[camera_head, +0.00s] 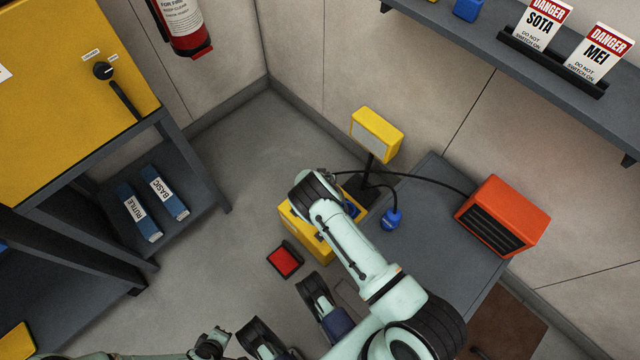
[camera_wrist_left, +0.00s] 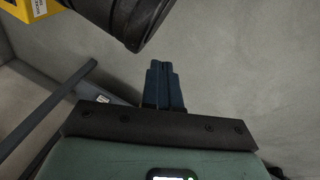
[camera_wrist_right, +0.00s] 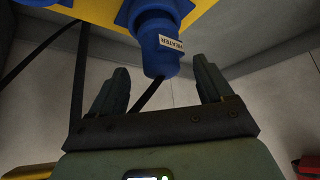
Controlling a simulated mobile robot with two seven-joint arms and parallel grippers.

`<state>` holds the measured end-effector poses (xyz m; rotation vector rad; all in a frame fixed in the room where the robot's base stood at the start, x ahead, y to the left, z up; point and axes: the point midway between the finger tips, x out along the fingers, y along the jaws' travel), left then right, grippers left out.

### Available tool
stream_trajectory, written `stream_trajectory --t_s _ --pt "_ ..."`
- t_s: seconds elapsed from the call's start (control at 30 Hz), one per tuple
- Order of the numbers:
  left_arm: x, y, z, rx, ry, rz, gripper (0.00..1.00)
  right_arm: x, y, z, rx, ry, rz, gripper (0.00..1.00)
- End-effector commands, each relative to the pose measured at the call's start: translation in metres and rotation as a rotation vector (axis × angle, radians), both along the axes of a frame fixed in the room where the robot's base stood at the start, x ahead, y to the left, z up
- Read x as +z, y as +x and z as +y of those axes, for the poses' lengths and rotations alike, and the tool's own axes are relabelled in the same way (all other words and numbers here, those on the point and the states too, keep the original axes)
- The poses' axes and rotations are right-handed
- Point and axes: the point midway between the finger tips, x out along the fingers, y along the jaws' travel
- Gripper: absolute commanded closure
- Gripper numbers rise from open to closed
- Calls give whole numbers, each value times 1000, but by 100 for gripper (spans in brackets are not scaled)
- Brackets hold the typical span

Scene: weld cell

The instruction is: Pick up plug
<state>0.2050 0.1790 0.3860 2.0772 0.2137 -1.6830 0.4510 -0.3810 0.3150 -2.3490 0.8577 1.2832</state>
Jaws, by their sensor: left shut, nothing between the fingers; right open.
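A blue plug labelled HEATER (camera_wrist_right: 160,45) shows in the right wrist view, against a blue fitting on a yellow surface. My right gripper (camera_wrist_right: 160,68) is open, with its fingers apart on either side of the plug's lower end; I cannot tell whether they touch it. In the head view my right arm covers part of the yellow box (camera_head: 300,222) and hides that gripper. Another blue plug (camera_head: 392,218) lies on the grey table with a black cable. My left gripper (camera_wrist_left: 163,85) is shut and empty over the floor.
Black cables run behind my right arm. A red-and-black pad (camera_head: 285,260) lies on the floor.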

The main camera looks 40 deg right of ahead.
Motion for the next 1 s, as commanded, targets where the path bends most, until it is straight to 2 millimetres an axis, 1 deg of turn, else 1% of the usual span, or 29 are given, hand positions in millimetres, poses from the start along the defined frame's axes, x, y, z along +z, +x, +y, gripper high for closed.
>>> stream_trajectory --t_s 0.13,0.3,0.4,0.53,0.73,0.77,0.8,0.87,0.9,0.93,0.97,1.0 --pt "-15 -14 3 3 -1 47 100 -13 6 -5 0 -1 1 20" --pt "-37 -38 6 8 -7 129 100 -32 16 -12 0 0 0 20" --pt "-44 -49 7 10 -8 164 100 -40 20 -15 -1 0 1 20" --pt "-47 -55 8 12 -10 185 100 -42 23 -17 0 0 0 20" --pt "-46 -55 8 12 -10 185 100 -42 23 -17 0 0 0 20" --pt "-46 -55 8 12 -10 185 100 -42 23 -17 0 1 1 27" --pt "-46 -55 8 12 -10 185 100 -42 23 -17 0 0 0 40" --pt "-46 -55 8 12 -10 185 100 -42 23 -17 0 0 0 59" --pt "-46 -55 8 12 -10 185 100 -42 23 -17 0 0 0 72" --pt "-46 -55 8 12 -10 185 100 -42 23 -17 0 0 0 82" --pt "-46 -55 8 11 -10 185 100 -41 23 -17 0 0 0 87" --pt "-46 -55 8 11 -10 184 100 -41 23 -17 1 0 -1 87"
